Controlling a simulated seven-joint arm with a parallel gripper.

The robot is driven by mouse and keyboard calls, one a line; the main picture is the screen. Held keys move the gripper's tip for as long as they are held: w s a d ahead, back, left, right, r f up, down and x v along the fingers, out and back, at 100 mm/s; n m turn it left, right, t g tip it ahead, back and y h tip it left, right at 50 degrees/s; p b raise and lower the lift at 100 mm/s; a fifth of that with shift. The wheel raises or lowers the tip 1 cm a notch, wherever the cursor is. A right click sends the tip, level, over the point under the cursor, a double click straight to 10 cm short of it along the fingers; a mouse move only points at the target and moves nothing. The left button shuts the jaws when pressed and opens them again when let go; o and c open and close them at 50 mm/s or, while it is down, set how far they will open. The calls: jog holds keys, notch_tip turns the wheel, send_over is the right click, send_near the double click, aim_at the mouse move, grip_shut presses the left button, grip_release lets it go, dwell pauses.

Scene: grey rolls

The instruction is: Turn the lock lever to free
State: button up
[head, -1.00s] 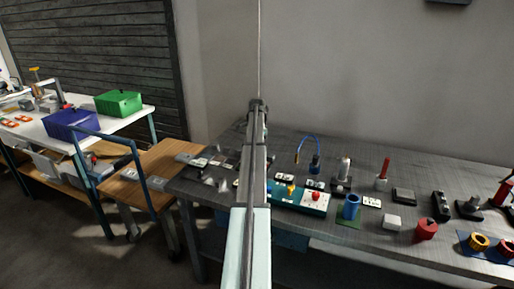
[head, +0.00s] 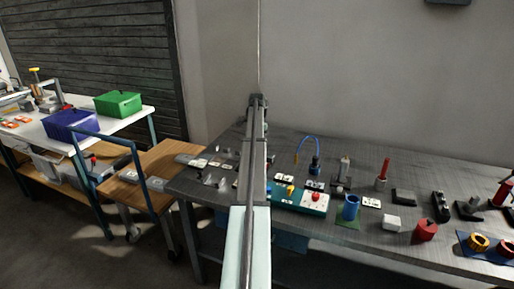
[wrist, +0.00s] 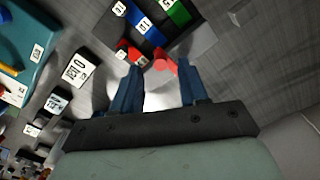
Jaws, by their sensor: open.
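My gripper (wrist: 160,68) is open in the wrist view, its two blue fingers apart over the dark bench. A red piece with a round pinkish end (wrist: 160,65) shows between the fingertips; it may be the lock lever, but I cannot tell for sure. It does not look gripped, and I cannot tell whether a finger touches it. Beside it is a red block with a white label (wrist: 122,53). In the head view my own arm covers the gripper and this spot, so the lever cannot be made out there.
Blue (wrist: 147,27) and green (wrist: 178,13) labelled blocks lie just beyond the red one. A black block with a white label (wrist: 76,68) is left of the fingers. A teal box with knobs (head: 312,203) stands right of my arm. Grey wall stands behind the bench.

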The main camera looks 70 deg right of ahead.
notch_tip(320, 180, up, 11)
dwell(0.4)
jog(key=shift+f, duration=0.1)
dwell(0.3)
